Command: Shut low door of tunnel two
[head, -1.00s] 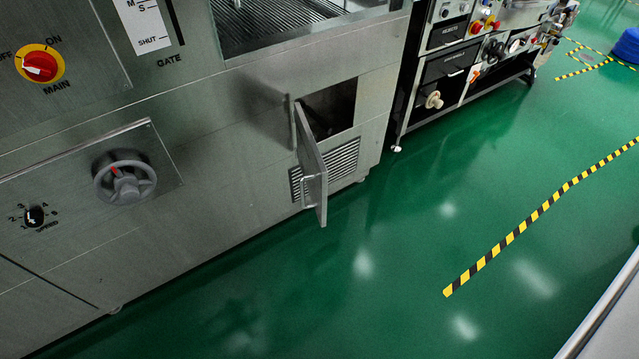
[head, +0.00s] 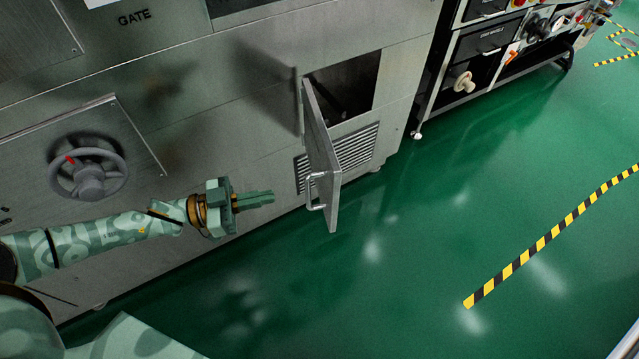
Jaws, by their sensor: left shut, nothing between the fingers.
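The low door (head: 322,160) is a metal flap on the front of a grey steel machine. It stands open, swung outward, with a bar handle (head: 312,190) on its left face. Behind it the dark square opening (head: 350,88) shows. My left gripper (head: 272,197) is shut and empty. It points right, a short way left of the door's handle and apart from it. My right gripper is not in view.
A grey handwheel (head: 88,172) sticks out of the machine front at the left, above my left arm. A vent grille (head: 358,146) lies below the opening. A rack (head: 490,50) stands at the back right. The green floor (head: 400,260) is clear, with a striped line (head: 550,235).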

